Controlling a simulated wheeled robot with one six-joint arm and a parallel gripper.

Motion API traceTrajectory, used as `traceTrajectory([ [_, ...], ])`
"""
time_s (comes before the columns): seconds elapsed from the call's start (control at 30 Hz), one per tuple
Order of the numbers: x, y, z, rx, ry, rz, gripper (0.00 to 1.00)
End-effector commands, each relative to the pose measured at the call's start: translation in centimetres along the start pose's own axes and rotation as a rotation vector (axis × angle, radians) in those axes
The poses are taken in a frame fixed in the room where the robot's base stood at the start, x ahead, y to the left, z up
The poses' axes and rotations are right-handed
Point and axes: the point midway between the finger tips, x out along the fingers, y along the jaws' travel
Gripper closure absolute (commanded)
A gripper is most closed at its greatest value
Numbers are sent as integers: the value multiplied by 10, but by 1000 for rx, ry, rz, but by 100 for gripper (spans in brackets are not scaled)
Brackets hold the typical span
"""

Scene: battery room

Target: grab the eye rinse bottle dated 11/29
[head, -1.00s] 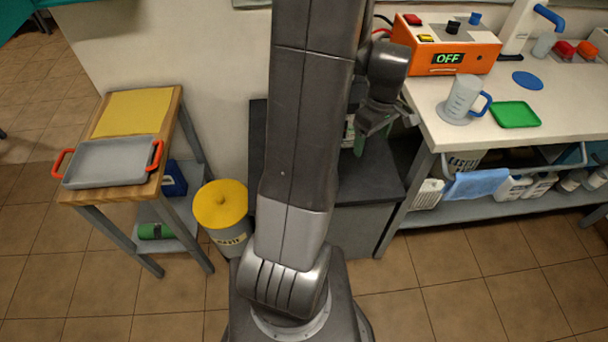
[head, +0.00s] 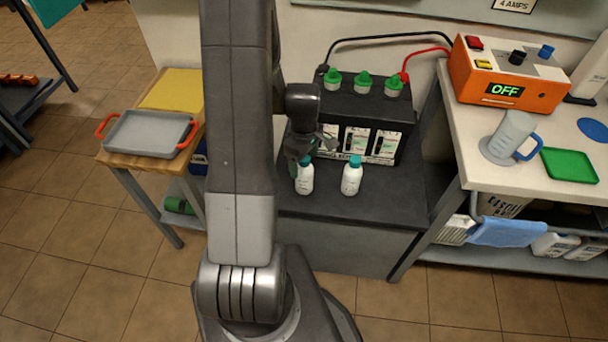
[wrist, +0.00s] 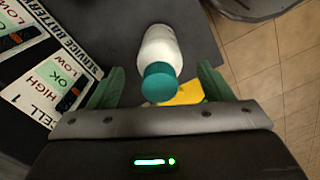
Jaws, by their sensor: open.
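Two small white bottles with teal caps stand upright on a dark stand: a left bottle (head: 304,181) and a right bottle (head: 351,179). No date can be read on either. My gripper (head: 309,152) is just above and behind the left bottle in the head view, close to its cap. In the wrist view my gripper (wrist: 160,84) is open, with a green-padded finger on each side of a bottle (wrist: 160,50). Its teal cap points toward my palm, with gaps to both fingers. Whether the fingers are level with the bottle is unclear.
A black battery (head: 362,110) with green caps and cables stands close behind the bottles. The workbench (head: 465,140) on the right holds an orange charger (head: 508,75), a jug (head: 510,135) and a green tray (head: 569,165). A wooden side table (head: 150,167) is left.

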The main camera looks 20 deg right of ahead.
Motion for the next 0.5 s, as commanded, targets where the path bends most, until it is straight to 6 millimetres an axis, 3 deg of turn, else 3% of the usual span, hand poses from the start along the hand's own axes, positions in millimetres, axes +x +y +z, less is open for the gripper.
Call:
traceTrajectory([
  [0.2,22,0,0,0,-1,-1,27],
  [0.5,24,0,0,0,0,1,29],
])
